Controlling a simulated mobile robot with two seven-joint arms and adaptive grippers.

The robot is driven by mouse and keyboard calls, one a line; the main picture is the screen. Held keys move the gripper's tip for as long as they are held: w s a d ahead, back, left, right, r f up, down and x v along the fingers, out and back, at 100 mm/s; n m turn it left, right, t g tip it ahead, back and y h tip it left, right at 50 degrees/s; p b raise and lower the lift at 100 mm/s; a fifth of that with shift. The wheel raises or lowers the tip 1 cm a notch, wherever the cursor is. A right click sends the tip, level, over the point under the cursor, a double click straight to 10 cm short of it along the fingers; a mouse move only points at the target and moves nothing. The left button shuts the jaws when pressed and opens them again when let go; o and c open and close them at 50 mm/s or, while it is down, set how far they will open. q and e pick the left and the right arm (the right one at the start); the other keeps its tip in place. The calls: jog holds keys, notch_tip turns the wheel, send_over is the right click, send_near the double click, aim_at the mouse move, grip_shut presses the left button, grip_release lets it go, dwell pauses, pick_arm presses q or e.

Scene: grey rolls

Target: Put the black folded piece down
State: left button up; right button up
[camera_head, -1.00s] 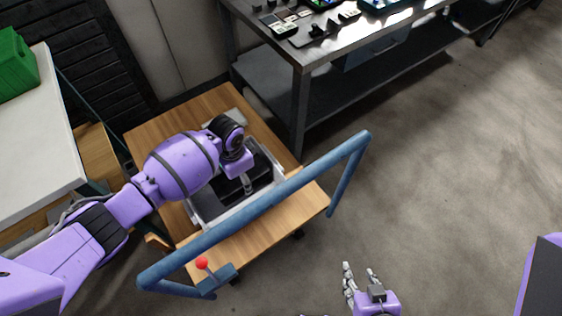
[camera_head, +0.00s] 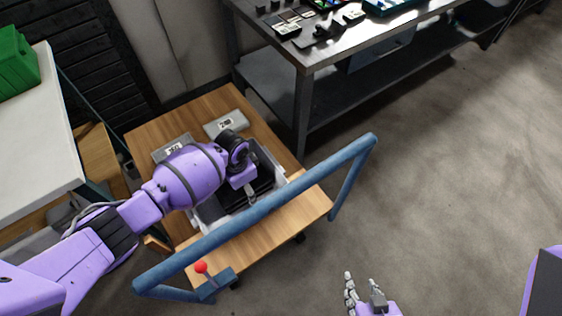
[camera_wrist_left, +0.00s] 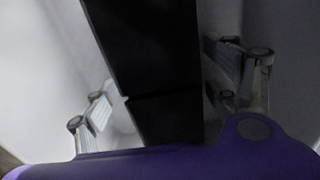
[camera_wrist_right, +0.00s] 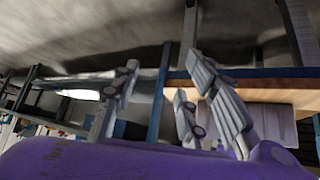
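The black folded piece (camera_head: 264,181) lies in a light grey open bin (camera_head: 281,160) on the wooden cart; my left arm hides part of it. In the left wrist view the black piece (camera_wrist_left: 155,70) runs between the fingers of my left gripper (camera_wrist_left: 165,88). These fingers are spread wide, one along each side of it, and I cannot tell whether they touch it. In the head view my left gripper (camera_head: 250,196) points down into the bin. My right gripper (camera_head: 363,288) is open and empty above the floor; its parted fingers show in the right wrist view (camera_wrist_right: 165,90).
The cart (camera_head: 275,232) has a blue handle rail (camera_head: 255,212) in front and a red-knobbed lever (camera_head: 201,267). Two grey labelled boxes (camera_head: 226,123) stand behind the bin. A dark workbench (camera_head: 335,55) is behind, a white table (camera_head: 40,140) left. The right floor is clear.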

dwell(0.3)
pick_arm(q)
jog(key=shift+r, duration=0.2)
notch_tip(320, 180, up, 11)
jog(key=shift+f+p, duration=0.1)
jog(key=shift+p, duration=1)
jog(key=shift+r, duration=0.55)
